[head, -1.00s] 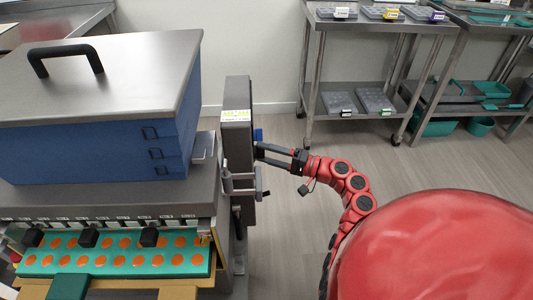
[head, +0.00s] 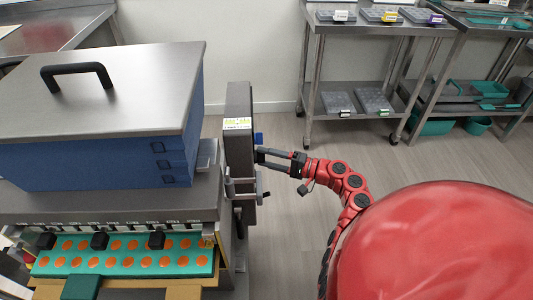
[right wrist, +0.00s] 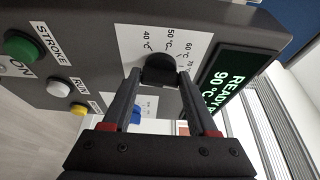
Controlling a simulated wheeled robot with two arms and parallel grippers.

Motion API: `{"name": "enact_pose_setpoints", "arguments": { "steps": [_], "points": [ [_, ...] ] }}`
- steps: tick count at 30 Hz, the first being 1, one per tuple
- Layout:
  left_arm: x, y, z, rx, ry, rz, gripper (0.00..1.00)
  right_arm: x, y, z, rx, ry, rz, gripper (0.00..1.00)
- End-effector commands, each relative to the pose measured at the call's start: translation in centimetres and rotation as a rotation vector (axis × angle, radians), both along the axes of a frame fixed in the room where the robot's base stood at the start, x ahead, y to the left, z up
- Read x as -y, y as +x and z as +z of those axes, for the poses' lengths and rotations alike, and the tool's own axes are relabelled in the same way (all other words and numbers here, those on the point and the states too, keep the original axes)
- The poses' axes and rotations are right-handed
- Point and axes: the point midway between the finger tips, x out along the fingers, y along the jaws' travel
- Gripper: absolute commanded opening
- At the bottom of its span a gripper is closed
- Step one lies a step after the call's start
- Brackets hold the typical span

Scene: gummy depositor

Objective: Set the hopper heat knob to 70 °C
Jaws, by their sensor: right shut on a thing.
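The hopper heat knob (right wrist: 158,69) is a black round knob on a grey control panel (right wrist: 90,62). A white dial plate (right wrist: 125,45) around it shows 40, 50, 60 and 70 °C marks. My right gripper (right wrist: 160,80) has a finger on each side of the knob and is shut on it. The fingers and the knob's dark face hide its pointer, so I cannot tell its setting. In the head view, my right gripper (head: 258,155) reaches the right side of the upright control box (head: 238,105), and the knob is hidden. My left gripper is not in view.
A green-lit display (right wrist: 222,88) beside the dial reads READY and 90 °C, partly behind a finger. Green (right wrist: 22,46), white (right wrist: 58,88) and yellow (right wrist: 78,109) buttons sit on the panel. The blue hopper (head: 100,150) stands left; floor is clear right of the box.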

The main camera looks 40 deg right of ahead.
Motion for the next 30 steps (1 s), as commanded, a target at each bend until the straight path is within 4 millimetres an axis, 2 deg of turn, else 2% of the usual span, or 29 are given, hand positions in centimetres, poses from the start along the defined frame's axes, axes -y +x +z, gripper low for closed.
{"name": "enact_pose_setpoints", "arguments": {
  "steps": [3, 4, 8, 20, 26, 30],
  "points": [
    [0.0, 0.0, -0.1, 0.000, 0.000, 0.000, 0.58, 0.0, 0.0, -0.2, -0.001, -0.001, 0.000, 0.04],
    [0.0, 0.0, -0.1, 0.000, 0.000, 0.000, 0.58, 0.0, 0.0, -0.2, -0.001, -0.001, 0.000, 0.63],
    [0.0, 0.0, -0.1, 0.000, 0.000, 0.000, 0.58, 0.0, 0.0, -0.1, 0.000, 0.000, 0.001, 0.86],
    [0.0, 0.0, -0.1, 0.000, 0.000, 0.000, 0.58, 0.4, -0.5, 0.0, 0.001, -0.001, 0.000, 0.88],
    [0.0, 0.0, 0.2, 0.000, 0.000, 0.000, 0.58, 2.8, -3.6, 0.0, 0.001, -0.001, -0.006, 0.88],
    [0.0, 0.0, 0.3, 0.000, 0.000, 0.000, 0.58, 5.2, -6.7, 0.0, 0.000, -0.004, -0.007, 0.88]
  ]
}}
